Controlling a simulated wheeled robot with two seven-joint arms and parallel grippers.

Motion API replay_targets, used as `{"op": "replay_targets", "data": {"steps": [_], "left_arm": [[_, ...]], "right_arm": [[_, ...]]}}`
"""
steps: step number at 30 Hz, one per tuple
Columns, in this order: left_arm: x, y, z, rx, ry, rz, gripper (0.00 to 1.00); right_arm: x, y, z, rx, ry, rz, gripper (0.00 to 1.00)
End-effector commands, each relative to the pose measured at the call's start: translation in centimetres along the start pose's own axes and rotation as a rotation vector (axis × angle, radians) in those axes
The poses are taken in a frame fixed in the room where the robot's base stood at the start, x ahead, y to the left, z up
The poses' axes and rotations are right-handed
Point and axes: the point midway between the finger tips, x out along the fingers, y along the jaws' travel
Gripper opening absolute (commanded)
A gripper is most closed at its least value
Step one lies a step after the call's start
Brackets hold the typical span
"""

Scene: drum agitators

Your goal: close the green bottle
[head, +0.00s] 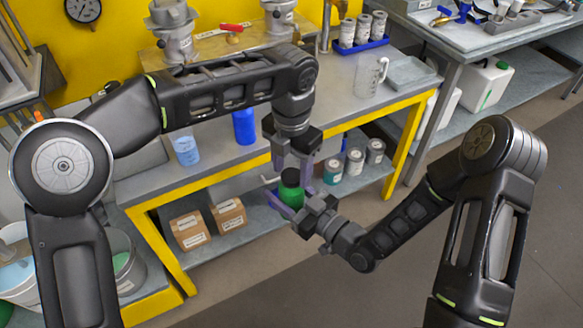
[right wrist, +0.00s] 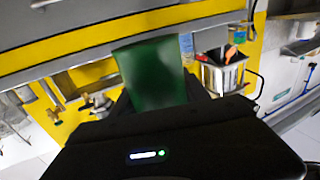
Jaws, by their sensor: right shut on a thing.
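The green bottle (head: 290,194) is upright in the head view, in front of the workbench. It has a dark cap (head: 290,177) at its top; I cannot tell how tightly it sits. My right gripper (head: 297,203) is shut on the bottle's body from the lower right. The bottle also shows as a blurred green shape in the right wrist view (right wrist: 150,75). My left gripper (head: 293,170) points down from above, its purple fingers apart on either side of the cap. A gap seems to show between fingers and cap.
The workbench (head: 340,108) holds a blue bottle (head: 244,127), a beaker (head: 187,150) and a glass jug (head: 369,76). Cartons (head: 190,230) and several jars (head: 354,163) stand on its lower shelf. The floor at the lower right is clear.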

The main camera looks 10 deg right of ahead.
Motion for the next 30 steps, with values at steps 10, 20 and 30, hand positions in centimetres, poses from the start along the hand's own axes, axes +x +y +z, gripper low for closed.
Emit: {"op": "replay_targets", "data": {"steps": [10, 20, 30], "left_arm": [[0.06, -0.03, -0.03, -0.001, 0.002, -0.001, 0.70], [0.07, -0.04, -0.04, -0.001, 0.002, -0.001, 0.88], [0.06, -0.04, -0.04, -0.002, 0.002, -0.001, 0.88]], "right_arm": [[0.05, 0.01, -0.12, -0.001, 0.003, 0.000, 0.00], [0.05, 0.02, -0.13, -0.001, 0.004, 0.000, 0.00], [0.05, 0.02, -0.13, -0.001, 0.004, 0.000, 0.00]]}}
